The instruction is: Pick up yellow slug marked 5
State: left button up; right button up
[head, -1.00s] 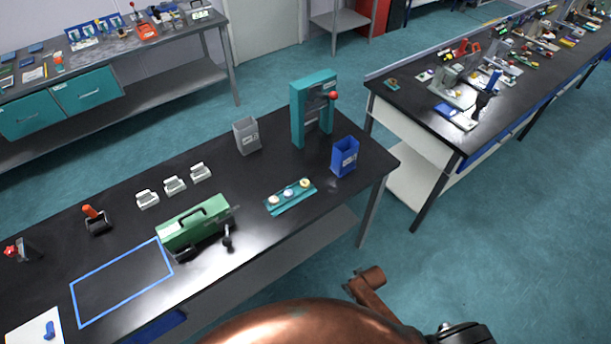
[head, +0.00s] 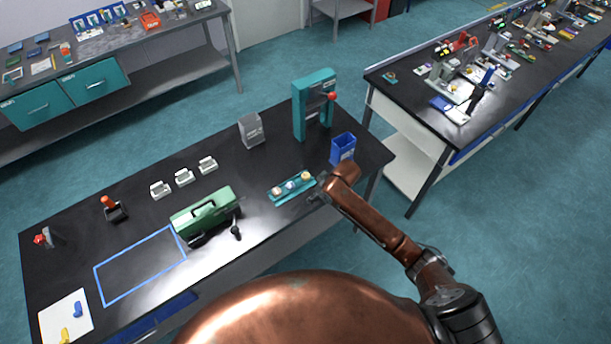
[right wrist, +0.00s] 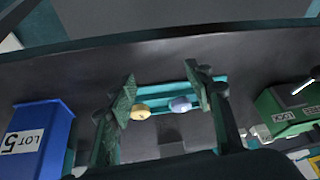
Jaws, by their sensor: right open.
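The yellow slug (head: 306,176) sits at the right end of a teal tray (head: 271,196), beside two paler slugs. In the right wrist view the yellow slug (right wrist: 140,112) carries a small dark mark I cannot read clearly. A lavender slug (right wrist: 180,104) lies to its right. My right gripper (head: 316,199) is at the tray's near right edge in the head view. In the right wrist view its fingers (right wrist: 160,90) are open and apart, with the yellow slug showing between them, nearer the left finger. Nothing is held. My left gripper is out of view.
A blue bin (head: 342,150) stands just beyond my right gripper; its LOT 5 label (right wrist: 22,142) shows in the right wrist view. A teal press (head: 300,115), a grey bin (head: 252,132) and a green machine (head: 205,215) stand around the tray on the black bench.

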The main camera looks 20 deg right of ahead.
send_near(306, 175)
jog(key=p+x, duration=0.1)
jog(key=x, duration=0.7)
jog(key=shift+w+a+f, duration=0.15)
jog(key=shift+a+f, duration=0.05)
jog(key=shift+f, duration=0.05)
jog(key=c, duration=1)
